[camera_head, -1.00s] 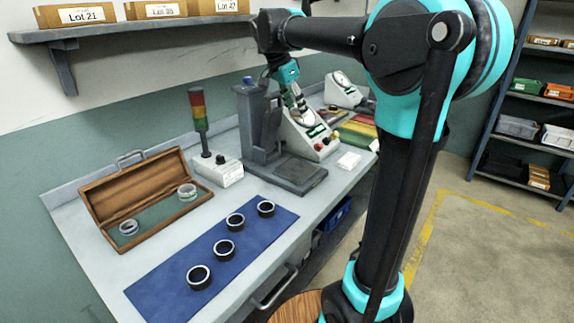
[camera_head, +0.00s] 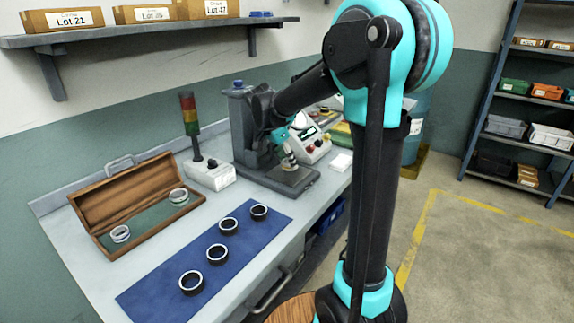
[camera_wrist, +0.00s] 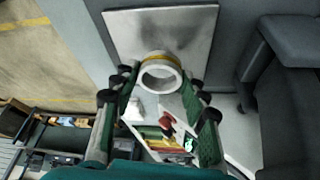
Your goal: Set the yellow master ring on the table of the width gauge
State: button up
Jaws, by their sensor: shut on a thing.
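My gripper (camera_head: 289,160) is over the flat table (camera_head: 302,186) of the grey upright gauge. In the wrist view its fingers (camera_wrist: 160,88) are shut on a pale ring with a yellow band, the yellow master ring (camera_wrist: 160,58). The ring sits between the fingertips, in front of the bare gauge table (camera_wrist: 150,25). I cannot tell whether it touches the table. In the head view the ring is too small and covered to make out clearly. The gauge column (camera_head: 243,125) stands behind my gripper, partly hidden by my arm.
An open wooden case (camera_head: 128,193) holds two other rings. Several dark rings lie on a blue mat (camera_head: 160,292). A signal light (camera_head: 190,115) on a white box stands left of the gauge. A white instrument (camera_head: 318,150) stands behind my gripper. A shelf is above.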

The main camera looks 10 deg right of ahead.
jog(key=shift+f, duration=0.95)
jog(key=o, duration=1.2)
jog(key=shift+f, duration=0.1)
jog(key=v, duration=1.2)
jog(key=shift+s+a, duration=0.1)
